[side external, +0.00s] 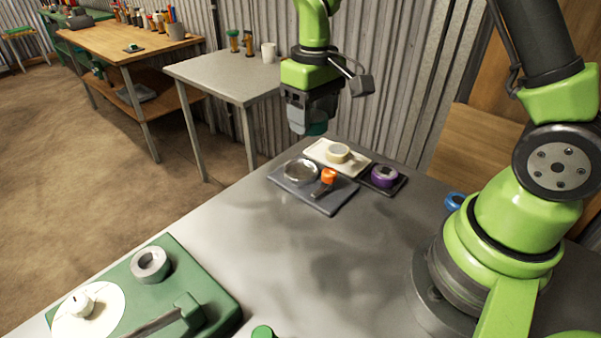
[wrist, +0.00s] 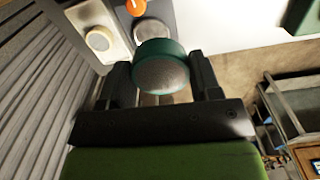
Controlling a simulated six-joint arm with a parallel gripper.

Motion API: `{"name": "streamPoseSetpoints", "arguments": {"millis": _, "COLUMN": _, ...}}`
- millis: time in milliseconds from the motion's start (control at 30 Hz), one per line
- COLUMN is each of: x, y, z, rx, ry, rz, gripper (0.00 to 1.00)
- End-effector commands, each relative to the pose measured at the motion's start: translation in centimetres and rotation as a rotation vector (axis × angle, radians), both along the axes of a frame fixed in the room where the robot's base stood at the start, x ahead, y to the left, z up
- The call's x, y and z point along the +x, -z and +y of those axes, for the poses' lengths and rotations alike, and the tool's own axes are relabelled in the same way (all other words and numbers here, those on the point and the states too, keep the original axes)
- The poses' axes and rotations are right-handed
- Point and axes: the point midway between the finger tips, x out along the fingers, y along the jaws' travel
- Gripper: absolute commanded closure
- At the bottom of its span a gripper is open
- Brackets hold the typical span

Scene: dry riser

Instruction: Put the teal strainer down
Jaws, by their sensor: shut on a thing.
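The teal strainer (wrist: 160,66) is a round piece with a teal rim and a grey mesh-like face. In the wrist view it sits between the two dark fingers of my gripper (wrist: 163,82), which is shut on it. In the side view my gripper (side external: 311,118) hangs at the far edge of the grey table, with a bit of the teal strainer (side external: 317,128) showing below it. The strainer is held in the air, behind and above the trays. Most of it is hidden by the gripper in the side view.
A grey tray (side external: 318,202) holds a metal dish (side external: 301,171) and an orange-topped item (side external: 328,177). A cream tray (side external: 355,166) holds a cream ring (side external: 338,152). A dark tray (side external: 399,186) holds a purple roll (side external: 384,175). A green base (side external: 205,285) stands front left. The table's middle is clear.

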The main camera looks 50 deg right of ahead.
Motion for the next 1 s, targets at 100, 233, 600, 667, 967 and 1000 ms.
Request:
{"name": "streamPoseSetpoints", "arguments": {"millis": 100, "x": 2.6, "y": 1.3, "z": -1.4, "rx": 0.000, "ry": 0.044, "rz": 0.001, "gripper": 0.70}}
{"name": "streamPoseSetpoints", "arguments": {"millis": 233, "x": 4.4, "y": 2.4, "z": -2.6, "rx": 0.000, "ry": 0.078, "rz": 0.000, "gripper": 0.70}}
{"name": "streamPoseSetpoints", "arguments": {"millis": 600, "x": 5.1, "y": 8.1, "z": -3.2, "rx": 0.000, "ry": 0.095, "rz": 0.005, "gripper": 0.70}}
{"name": "streamPoseSetpoints", "arguments": {"millis": 667, "x": 5.2, "y": 8.8, "z": -3.2, "rx": 0.000, "ry": 0.095, "rz": 0.003, "gripper": 0.70}}
{"name": "streamPoseSetpoints", "arguments": {"millis": 967, "x": 5.2, "y": 12.5, "z": -3.2, "rx": 0.000, "ry": 0.094, "rz": 0.002, "gripper": 0.70}}
{"name": "streamPoseSetpoints", "arguments": {"millis": 1000, "x": 5.2, "y": 12.8, "z": -3.2, "rx": 0.000, "ry": 0.095, "rz": 0.001, "gripper": 0.70}}
